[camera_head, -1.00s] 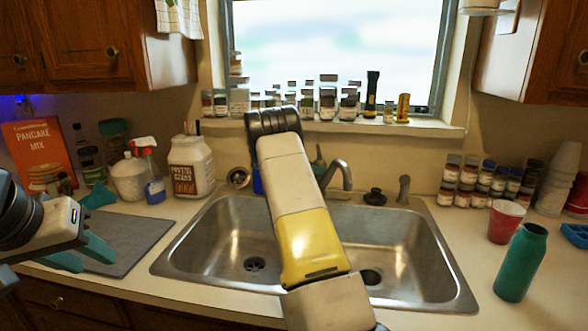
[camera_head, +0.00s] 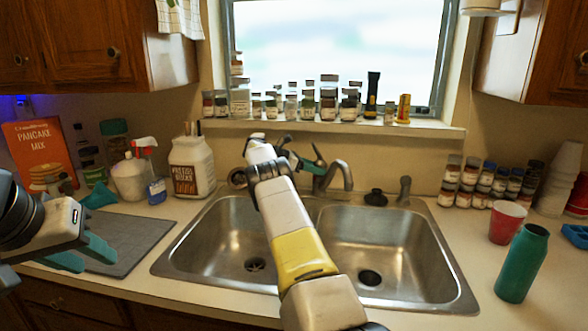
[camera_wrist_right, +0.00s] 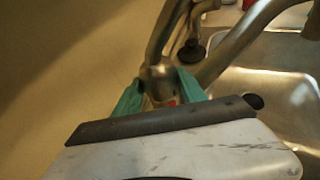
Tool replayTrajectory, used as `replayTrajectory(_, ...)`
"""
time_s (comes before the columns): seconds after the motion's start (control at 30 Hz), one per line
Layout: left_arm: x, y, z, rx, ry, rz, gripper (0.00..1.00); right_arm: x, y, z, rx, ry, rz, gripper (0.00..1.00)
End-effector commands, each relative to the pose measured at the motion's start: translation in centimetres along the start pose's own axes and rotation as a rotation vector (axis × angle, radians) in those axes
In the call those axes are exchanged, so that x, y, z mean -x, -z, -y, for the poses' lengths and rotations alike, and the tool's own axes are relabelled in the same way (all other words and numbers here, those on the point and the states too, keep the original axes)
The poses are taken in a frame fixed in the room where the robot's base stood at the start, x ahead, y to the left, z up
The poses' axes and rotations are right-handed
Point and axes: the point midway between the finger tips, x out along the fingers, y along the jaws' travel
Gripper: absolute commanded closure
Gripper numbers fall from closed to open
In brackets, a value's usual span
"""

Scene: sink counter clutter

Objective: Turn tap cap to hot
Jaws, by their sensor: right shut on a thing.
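The metal tap (camera_head: 338,177) stands behind the sink, with its curved spout to the right in the head view. My right gripper (camera_head: 300,163) reaches it from the left. In the right wrist view, the teal fingers of my right gripper (camera_wrist_right: 162,98) are on either side of the tap cap (camera_wrist_right: 158,76), shut on it. A small red mark shows between the fingers. The wrist body hides the lower part of the cap. My left gripper (camera_head: 84,255) is open and empty above the grey mat at the left.
The double steel sink (camera_head: 215,235) lies under my right arm. A black stopper (camera_head: 376,197) and a short metal fixture (camera_head: 404,188) are right of the tap. A white jar (camera_head: 191,165) and spray bottle (camera_head: 154,178) stand left, a red cup (camera_head: 507,222) and teal bottle (camera_head: 521,264) right.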

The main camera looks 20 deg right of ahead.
Motion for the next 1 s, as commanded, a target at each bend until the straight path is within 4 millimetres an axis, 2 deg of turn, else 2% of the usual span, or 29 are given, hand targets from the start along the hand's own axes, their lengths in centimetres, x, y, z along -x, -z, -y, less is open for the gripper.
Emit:
replayTrajectory(0.17, 0.0, 0.0, 0.0, 0.0, 0.0, 0.0, 0.64, 0.0, -0.4, -0.1, -0.004, -0.005, 0.005, 0.92)
replayTrajectory(0.2, 0.0, 0.0, 0.0, 0.0, 0.0, 0.0, 0.64, 0.0, -0.4, -0.1, -0.004, -0.005, 0.004, 0.44)
replayTrajectory(0.57, 0.0, 0.0, 0.0, 0.0, 0.0, 0.0, 0.64, 0.3, -0.1, -0.1, -0.002, -0.003, 0.001, 0.43)
replayTrajectory(1.0, 0.0, 0.0, 0.0, 0.0, 0.0, 0.0, 0.64, 6.8, -0.1, -0.1, -0.003, -0.004, 0.002, 0.43)
